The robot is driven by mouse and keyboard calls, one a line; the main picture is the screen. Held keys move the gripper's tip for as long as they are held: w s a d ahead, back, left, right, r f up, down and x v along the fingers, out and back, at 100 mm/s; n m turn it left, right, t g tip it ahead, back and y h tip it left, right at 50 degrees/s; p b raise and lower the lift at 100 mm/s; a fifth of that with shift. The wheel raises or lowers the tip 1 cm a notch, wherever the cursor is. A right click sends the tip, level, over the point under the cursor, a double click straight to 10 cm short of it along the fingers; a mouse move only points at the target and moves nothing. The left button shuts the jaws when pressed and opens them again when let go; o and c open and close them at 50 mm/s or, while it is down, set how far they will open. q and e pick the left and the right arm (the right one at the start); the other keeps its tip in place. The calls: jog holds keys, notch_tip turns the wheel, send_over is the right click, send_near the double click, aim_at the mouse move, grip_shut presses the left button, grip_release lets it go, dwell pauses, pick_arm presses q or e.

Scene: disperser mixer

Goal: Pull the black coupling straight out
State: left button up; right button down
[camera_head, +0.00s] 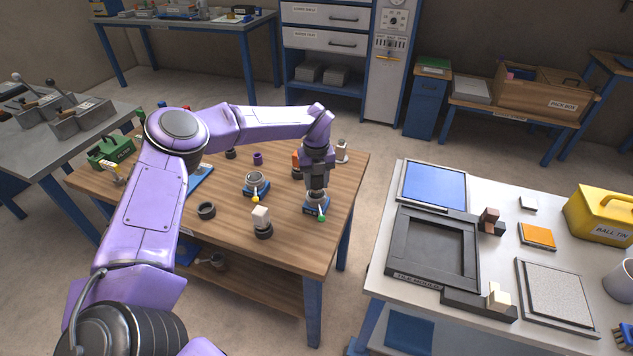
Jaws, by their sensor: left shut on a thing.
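My left gripper (316,186) points down over a small blue fixture (312,209) with a green ball knob (321,218), near the right edge of the wooden table. It is shut on a dark part, which I take to be the black coupling (316,195). The fingers hide most of this part. I cannot tell whether it still sits in the fixture or is just clear of it. A similar blue fixture with a grey ring (255,181) and a yellow knob stands to the left. My right gripper is not in view.
On the wooden table (285,256) are a black ring (206,210), a white block on a dark round base (262,222), a purple cup (257,158) and an orange part (296,163) close beside my gripper. A pale post (341,150) stands behind it. A white table with trays is at right.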

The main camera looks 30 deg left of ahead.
pick_arm(q)
jog(key=shift+r+p, duration=1.05)
jog(key=shift+r, duration=0.9)
jog(key=shift+r, duration=0.1)
jog(key=shift+r+p, duration=1.05)
jog(key=shift+r, duration=0.85)
